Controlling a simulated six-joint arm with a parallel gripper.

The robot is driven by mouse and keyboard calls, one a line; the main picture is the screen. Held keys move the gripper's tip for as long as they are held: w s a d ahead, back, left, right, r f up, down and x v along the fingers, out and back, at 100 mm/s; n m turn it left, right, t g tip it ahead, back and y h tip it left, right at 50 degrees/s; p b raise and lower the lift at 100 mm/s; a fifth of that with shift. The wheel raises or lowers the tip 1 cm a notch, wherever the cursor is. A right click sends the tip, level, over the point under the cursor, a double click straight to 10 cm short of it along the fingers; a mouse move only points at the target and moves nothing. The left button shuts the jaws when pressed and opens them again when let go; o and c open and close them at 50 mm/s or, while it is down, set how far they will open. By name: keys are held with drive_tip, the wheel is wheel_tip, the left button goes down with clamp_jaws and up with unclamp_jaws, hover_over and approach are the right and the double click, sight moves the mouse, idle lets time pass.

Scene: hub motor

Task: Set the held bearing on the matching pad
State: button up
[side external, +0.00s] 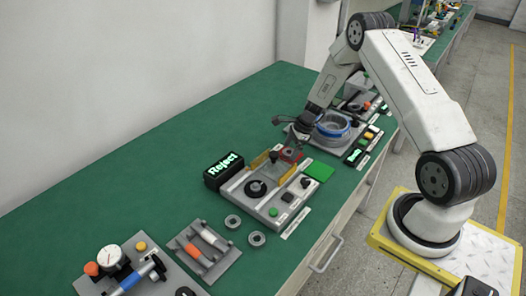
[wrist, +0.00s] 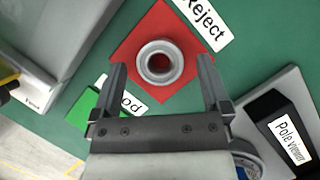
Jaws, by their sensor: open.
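A grey ring-shaped bearing (wrist: 175,66) lies flat on the red pad (wrist: 128,58), beside the "Reject" label (wrist: 206,17). Red shows through its hole. My gripper (wrist: 161,64) is open, with one finger on each side of the bearing and a clear gap to both. The green pad (wrist: 83,108) lies to the lower left in the wrist view, its label partly hidden by my left finger. In the side external view the red pad (side external: 291,154) is under my gripper, and the green pad (side external: 319,171) is to its right. The bearing is hard to make out there.
Two loose rings (side external: 232,221) (side external: 256,239) lie in front. A motor stand with a blue ring (side external: 333,126) is close on the far side; a "Pole viewer" box (wrist: 283,130) is at right.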

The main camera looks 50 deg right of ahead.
drive_tip(key=v, duration=1.2)
idle(0.5)
drive_tip(key=s+a+r+n+h, duration=0.1)
drive_tip(key=s+a+r+n, duration=0.2)
drive_tip(key=a+n, duration=0.5)
drive_tip(key=s+a+r+n+h, duration=0.1)
drive_tip(key=s+a+r+n, duration=0.1)
drive_tip(key=s+a+n, duration=0.3)
drive_tip(key=s+a+r+n+h, duration=0.1)
drive_tip(key=s+a+r+n, duration=0.2)
drive_tip(key=a+n, duration=0.9)
drive_tip(key=shift+s+a+r+n, duration=0.3)
drive_tip(key=shift+s+n, duration=0.1)
drive_tip(key=shift+s, duration=0.6)
